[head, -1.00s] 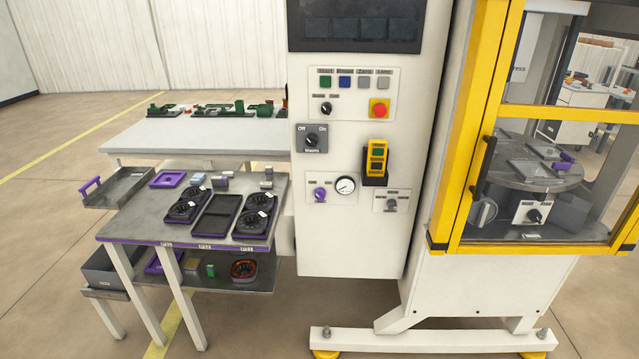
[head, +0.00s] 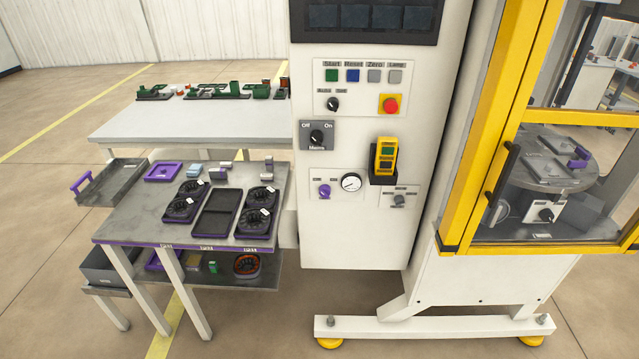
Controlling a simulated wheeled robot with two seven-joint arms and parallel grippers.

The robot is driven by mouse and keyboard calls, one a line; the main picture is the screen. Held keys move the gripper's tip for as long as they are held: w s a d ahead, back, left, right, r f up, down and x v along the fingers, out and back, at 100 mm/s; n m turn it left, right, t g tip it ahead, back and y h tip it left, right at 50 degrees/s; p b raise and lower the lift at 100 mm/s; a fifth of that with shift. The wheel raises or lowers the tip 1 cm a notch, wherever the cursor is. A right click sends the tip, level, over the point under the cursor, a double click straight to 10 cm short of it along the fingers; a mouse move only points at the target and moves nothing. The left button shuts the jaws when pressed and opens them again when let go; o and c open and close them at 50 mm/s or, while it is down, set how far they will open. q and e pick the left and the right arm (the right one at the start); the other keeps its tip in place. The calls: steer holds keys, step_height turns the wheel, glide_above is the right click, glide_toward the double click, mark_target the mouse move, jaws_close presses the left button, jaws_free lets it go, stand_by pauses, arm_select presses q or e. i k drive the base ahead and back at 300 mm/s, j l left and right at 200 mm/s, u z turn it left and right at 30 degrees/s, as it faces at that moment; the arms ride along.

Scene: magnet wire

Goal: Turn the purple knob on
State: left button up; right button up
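The purple knob (head: 324,191) sits on a small white labelled plate low on the front of the white control cabinet (head: 340,240). A round pressure gauge (head: 350,182) is right beside it on the same plate. The labels by the knob are too small to read, and I cannot tell which way it is set. Neither of my grippers shows in the head view.
A grey table (head: 135,225) with black trays and coil parts stands left of the cabinet, with a lower shelf. A yellow-framed machine enclosure (head: 470,215) is on the right. The black Mains knob (head: 317,137) and a red button (head: 390,104) are above. Floor in front is clear.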

mark_target(325, 190)
steer(key=i+j, duration=0.25)
steer(key=i, duration=0.2)
steer(key=i+j, duration=0.3)
steer(key=i, duration=0.15)
steer(key=i+j, duration=0.25)
steer(key=i, duration=0.25)
steer(key=z, duration=0.05)
